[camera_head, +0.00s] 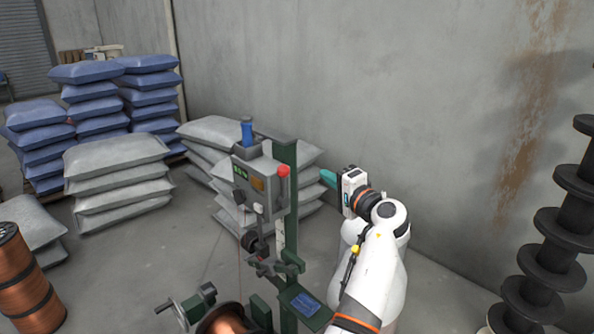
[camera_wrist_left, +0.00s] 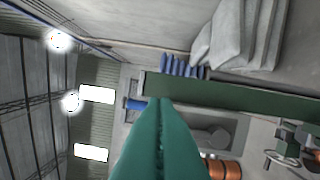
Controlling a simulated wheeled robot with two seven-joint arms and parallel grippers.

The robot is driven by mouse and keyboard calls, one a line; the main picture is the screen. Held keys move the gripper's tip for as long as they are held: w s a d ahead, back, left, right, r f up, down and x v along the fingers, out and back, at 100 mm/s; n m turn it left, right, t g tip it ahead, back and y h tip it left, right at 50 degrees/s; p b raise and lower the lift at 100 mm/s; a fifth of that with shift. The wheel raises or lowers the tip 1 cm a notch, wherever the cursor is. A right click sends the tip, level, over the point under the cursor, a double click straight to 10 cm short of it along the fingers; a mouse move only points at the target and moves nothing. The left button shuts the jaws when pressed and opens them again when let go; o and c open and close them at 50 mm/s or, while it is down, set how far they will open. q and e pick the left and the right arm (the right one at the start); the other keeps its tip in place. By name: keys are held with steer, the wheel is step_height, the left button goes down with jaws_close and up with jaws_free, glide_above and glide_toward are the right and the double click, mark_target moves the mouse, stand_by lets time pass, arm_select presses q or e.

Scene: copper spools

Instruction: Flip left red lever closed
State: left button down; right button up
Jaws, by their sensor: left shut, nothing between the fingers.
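A grey machine head (camera_head: 262,184) on a green post (camera_head: 291,200) stands in the middle of the head view. A small red rounded part (camera_head: 284,170) sits at its upper right; I cannot tell whether it is the left red lever, and no other red lever is clear. My left gripper (camera_head: 326,177) is to the right of the post, apart from the red part, with its teal fingers shut and empty. In the left wrist view the shut fingers (camera_wrist_left: 159,120) fill the lower middle, pointing towards the green post (camera_wrist_left: 230,97). My right gripper is not in view.
A copper spool (camera_head: 225,320) and a handwheel (camera_head: 208,290) are low on the machine. A green tray (camera_head: 304,304) sticks out at its front right. Grey sacks (camera_head: 212,133) are stacked behind it. Black spools (camera_head: 558,235) stand at the right. Floor shows between machine and wall.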

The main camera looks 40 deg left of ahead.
mark_target(284, 187)
arm_select(q)
steer(key=s+a+p, duration=0.1)
steer(key=a+p, duration=0.3)
steer(key=a, duration=0.5)
steer(key=shift+s+a+f, duration=0.15)
steer(key=shift+f, duration=0.1)
stand_by(0.5)
